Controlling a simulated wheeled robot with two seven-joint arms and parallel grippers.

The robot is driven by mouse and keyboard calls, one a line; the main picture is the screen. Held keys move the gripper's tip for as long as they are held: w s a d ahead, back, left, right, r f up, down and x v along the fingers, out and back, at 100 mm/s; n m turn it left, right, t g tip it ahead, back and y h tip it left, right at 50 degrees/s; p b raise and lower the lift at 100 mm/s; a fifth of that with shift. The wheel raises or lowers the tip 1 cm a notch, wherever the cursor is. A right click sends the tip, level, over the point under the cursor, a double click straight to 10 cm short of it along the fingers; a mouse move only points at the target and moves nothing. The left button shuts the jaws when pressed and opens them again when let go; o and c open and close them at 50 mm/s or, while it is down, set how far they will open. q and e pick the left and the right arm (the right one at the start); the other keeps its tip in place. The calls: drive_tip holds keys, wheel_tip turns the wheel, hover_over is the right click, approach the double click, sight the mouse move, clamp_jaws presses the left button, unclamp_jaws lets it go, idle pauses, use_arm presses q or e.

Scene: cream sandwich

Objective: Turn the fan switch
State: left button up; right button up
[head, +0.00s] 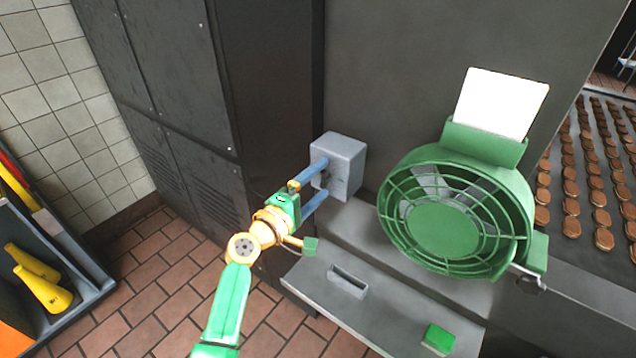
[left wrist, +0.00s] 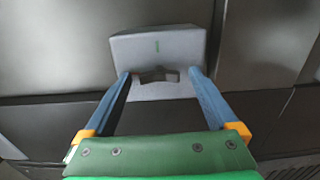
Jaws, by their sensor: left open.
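The fan switch is a grey box (head: 344,156) on the dark wall, left of the green fan (head: 445,225). It also shows in the left wrist view (left wrist: 185,48), with a small green mark on its face and a dark knob (left wrist: 158,74) below the mark. My left gripper (head: 323,178) is open at the box. In the left wrist view its blue fingertips (left wrist: 159,75) stand on either side of the knob, close to it; I cannot tell whether they touch it. In the head view the fingers partly hide the box's front. My right gripper is not in view.
A grey ledge (head: 320,298) with a slot and a green block (head: 438,339) lies below the fan. Brown round biscuits (head: 571,187) lie in rows on the right. Dark cabinets (head: 170,60) stand left. Yellow cones (head: 42,290) lie in a bin at far left.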

use_arm(q)
drive_tip(key=v, duration=0.7)
drive_tip(key=shift+f, duration=0.1)
drive_tip(key=s+a+f+m+g+y, duration=0.1)
drive_tip(key=s+a+f+g+y, duration=0.15)
drive_tip(key=f, duration=0.75)
drive_tip(key=s+a+f+m+g+y, duration=0.15)
drive_tip(key=s+f, duration=0.25)
drive_tip(key=f, duration=0.7)
drive_tip(key=s+a+f+m+g+y, duration=0.1)
drive_tip(key=s+a+f+g+y, duration=0.2)
drive_tip(key=f, duration=0.7)
drive_tip(key=s+a+f+m+g+y, duration=0.1)
drive_tip(key=s+f, duration=0.4)
drive_tip(key=s, duration=0.5)
drive_tip(key=s+a+f+m+g+y, duration=0.1)
drive_tip(key=s+a+f+m+g, duration=0.2)
drive_tip(key=s, duration=0.8)
drive_tip(key=s+a+f+m+g+y, duration=0.1)
drive_tip(key=s+a+f+m+g, duration=0.1)
drive_tip(key=s+f+m, duration=0.4)
drive_tip(key=s+a+f, duration=0.1)
drive_tip(key=s+f, duration=0.1)
drive_tip(key=s, duration=0.3)
drive_tip(key=shift+s+a+g+y, duration=0.25)
drive_tip(key=shift+a+g+y, duration=0.05)
drive_tip(key=shift+a, duration=0.1)
